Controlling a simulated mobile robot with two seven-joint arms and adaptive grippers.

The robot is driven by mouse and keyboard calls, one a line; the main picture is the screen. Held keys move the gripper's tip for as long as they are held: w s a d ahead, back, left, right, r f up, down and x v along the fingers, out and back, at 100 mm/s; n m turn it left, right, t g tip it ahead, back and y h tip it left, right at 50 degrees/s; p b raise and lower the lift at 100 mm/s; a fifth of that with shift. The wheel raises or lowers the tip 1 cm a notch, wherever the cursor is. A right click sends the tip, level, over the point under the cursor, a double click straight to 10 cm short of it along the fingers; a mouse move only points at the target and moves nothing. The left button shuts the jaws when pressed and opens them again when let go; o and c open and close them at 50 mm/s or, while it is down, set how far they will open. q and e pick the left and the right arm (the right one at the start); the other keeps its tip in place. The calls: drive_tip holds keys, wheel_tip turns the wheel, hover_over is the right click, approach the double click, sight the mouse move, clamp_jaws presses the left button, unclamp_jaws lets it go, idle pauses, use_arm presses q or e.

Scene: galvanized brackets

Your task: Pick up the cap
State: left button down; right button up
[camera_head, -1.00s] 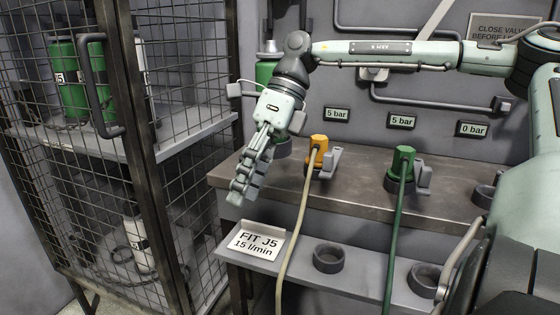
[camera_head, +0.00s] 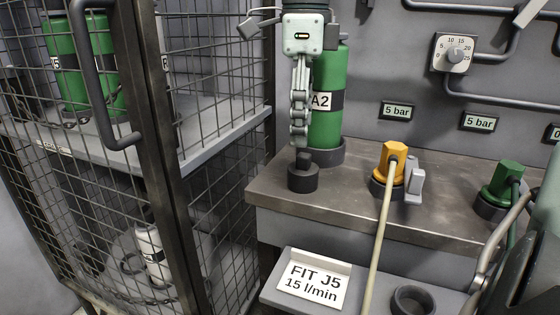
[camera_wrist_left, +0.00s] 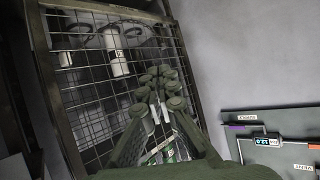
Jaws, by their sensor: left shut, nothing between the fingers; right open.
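A dark round piece with a narrower knob on top, which looks like the cap (camera_head: 303,180), stands upright on the metal bench (camera_head: 345,209), at its left end in the head view. My right gripper (camera_head: 300,142) points straight down just above it, seen edge-on. That gripper is open, its fingertips at the knob's top; I cannot tell whether they touch it. A green cylinder marked A2 (camera_head: 327,115) stands close behind the fingers. My left gripper (camera_wrist_left: 162,84) shows in the left wrist view, shut and empty, in front of wire mesh.
A yellow fitting (camera_head: 391,162) with a pale hose and a green fitting (camera_head: 502,181) stand farther right on the bench. A mesh cage (camera_head: 215,100) is at left. A lower shelf bears a FIT J5 sign (camera_head: 313,283) and an empty dark ring (camera_head: 413,300).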

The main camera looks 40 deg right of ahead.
sight(305, 155)
drive_tip(key=shift+w+f, duration=0.25)
drive_tip(key=shift+w, duration=0.05)
drive_tip(key=shift+f, duration=0.35)
drive_tip(key=f, duration=0.2)
drive_tip(key=s+f+b, duration=0.1)
drive_tip(key=f, duration=0.2)
drive_tip(key=shift+s+d+f, duration=0.1)
drive_tip(key=shift+d+f, duration=0.1)
drive_tip(key=shift+f, duration=0.55)
drive_tip(key=c, duration=1.2)
use_arm(q)
drive_tip(key=w+d+r+t+h, duration=0.1)
drive_tip(key=w+d+r+t, duration=0.1)
drive_tip(key=r, duration=0.3)
drive_tip(key=shift+d+t, duration=0.4)
drive_tip(key=shift+d, duration=0.3)
use_arm(e)
drive_tip(key=shift+r, duration=0.15)
